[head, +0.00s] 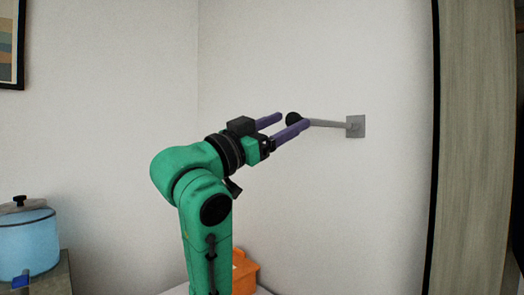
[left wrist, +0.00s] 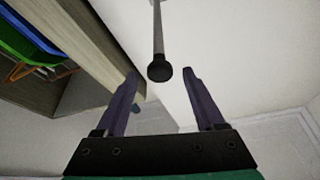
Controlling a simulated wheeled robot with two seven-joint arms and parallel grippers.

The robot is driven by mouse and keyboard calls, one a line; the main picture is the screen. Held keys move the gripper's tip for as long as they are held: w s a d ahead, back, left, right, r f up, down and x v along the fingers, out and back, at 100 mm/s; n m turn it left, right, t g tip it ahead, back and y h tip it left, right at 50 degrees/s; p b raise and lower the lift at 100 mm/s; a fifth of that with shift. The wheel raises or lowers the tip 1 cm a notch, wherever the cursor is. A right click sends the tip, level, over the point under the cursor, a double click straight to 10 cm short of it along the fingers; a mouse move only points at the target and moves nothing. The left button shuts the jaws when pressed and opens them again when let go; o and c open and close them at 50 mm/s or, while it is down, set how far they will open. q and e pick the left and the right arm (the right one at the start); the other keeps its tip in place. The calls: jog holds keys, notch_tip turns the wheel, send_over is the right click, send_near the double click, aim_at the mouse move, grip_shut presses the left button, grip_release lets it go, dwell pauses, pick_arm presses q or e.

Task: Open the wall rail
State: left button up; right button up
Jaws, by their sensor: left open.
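The wall rail (head: 328,123) is a thin grey bar with a black round end knob (head: 293,119). It sticks out from a square grey plate (head: 355,126) on the white wall. My left gripper (head: 293,120) is open at the knob end of the rail, its purple fingers pointing toward it. In the left wrist view the black knob (left wrist: 159,72) lies between the tips of my left gripper (left wrist: 162,75), with a gap on each side. I cannot tell whether a finger touches it. My right gripper is not in view.
A wooden cabinet side (head: 476,150) stands to the right of the rail. The left wrist view shows hangers with coloured clothes (left wrist: 30,45) inside it. A blue pot (head: 27,243) stands at the lower left, and an orange object (head: 244,272) lies behind my arm.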

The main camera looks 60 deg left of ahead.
pick_arm(q)
jog(key=b+v, duration=0.2)
jog(key=v, duration=0.6)
jog(key=shift+s+b, duration=0.3)
jog(key=shift+b, duration=0.05)
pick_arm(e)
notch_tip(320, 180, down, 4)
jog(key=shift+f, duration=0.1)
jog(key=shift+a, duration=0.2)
